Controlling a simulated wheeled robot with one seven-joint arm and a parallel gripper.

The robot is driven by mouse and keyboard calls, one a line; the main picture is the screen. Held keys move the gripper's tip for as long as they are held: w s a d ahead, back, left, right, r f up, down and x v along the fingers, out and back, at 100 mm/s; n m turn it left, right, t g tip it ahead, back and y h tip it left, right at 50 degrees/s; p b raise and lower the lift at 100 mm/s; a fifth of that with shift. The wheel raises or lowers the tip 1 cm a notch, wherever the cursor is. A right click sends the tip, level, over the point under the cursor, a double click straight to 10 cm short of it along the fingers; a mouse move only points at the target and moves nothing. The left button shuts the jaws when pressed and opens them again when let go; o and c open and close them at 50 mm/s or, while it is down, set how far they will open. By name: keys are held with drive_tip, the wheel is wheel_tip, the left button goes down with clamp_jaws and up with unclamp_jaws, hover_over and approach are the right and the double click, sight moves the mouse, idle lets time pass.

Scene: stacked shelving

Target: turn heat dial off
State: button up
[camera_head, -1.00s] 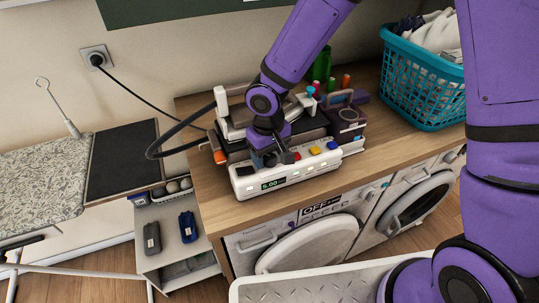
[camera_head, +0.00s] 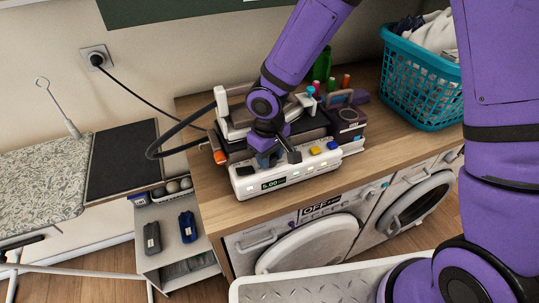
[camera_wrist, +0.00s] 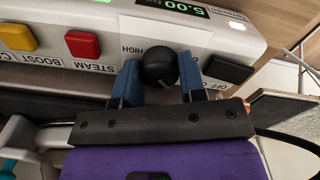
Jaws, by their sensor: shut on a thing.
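The heat dial is a round black knob (camera_wrist: 158,66) on the front of a white control panel (camera_head: 318,163). In the wrist view the label HIGH stands to its left and OFF to its lower right. My gripper (camera_wrist: 160,76) has a blue finger on each side of the knob and is shut on it. The knob's pointer direction cannot be told. In the head view my gripper (camera_head: 279,158) is at the panel's front and hides the knob. The green display (camera_head: 273,183) reads 5.00.
A red STEAM button (camera_wrist: 83,45) and a yellow BOOST button (camera_wrist: 17,37) sit left of the knob in the wrist view, and a black button (camera_wrist: 228,69) right. The panel's appliance stands on a wooden counter (camera_head: 400,135) beside a teal laundry basket (camera_head: 415,80).

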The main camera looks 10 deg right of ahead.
drive_tip(key=shift+n, duration=0.6)
drive_tip(key=o, duration=0.9)
